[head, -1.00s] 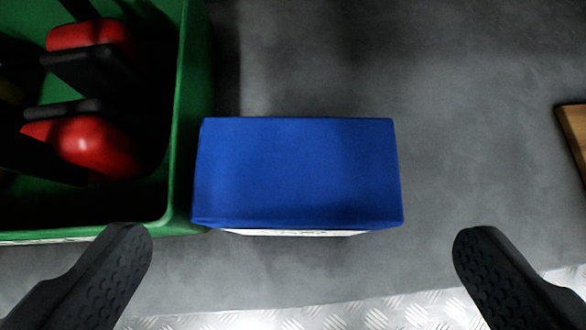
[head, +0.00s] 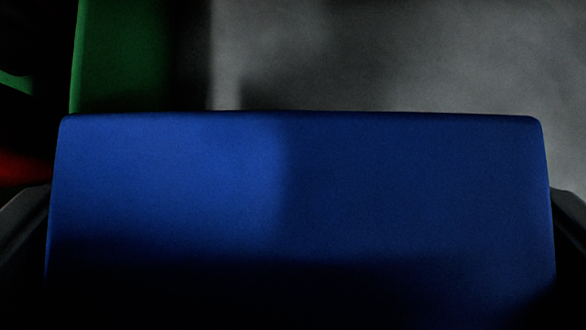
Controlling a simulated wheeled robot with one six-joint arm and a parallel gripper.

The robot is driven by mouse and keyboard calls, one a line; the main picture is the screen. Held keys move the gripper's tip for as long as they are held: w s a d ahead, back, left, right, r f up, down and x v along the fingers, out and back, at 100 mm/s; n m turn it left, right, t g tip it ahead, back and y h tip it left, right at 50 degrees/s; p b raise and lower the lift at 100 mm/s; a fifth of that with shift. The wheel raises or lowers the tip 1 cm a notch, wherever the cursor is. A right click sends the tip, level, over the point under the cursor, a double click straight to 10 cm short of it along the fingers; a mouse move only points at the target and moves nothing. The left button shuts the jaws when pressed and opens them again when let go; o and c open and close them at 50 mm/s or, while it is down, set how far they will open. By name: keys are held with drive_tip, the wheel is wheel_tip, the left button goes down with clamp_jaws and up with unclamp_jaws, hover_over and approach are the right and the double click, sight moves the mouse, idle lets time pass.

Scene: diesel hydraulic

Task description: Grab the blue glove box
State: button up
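The blue glove box (head: 295,190) fills most of the head view, close below the camera, with its top face showing. Its near part is lost in dark shadow. My gripper (head: 296,205) straddles it, with one dark finger at the left picture edge and the other at the right, beside the box's two sides. The fingers are spread wide. Narrow or no gaps show between them and the box, so contact is unclear. The fingers' lower parts are cut off or in shadow.
The grey surface (head: 400,55) behind and to the right of the box looks clear.

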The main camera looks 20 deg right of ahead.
drive_tip(key=shift+w+d+f, duration=0.2)
drive_tip(key=shift+w+f, duration=0.2)
drive_tip(key=c, duration=0.8)
drive_tip(key=shift+r, duration=0.1)
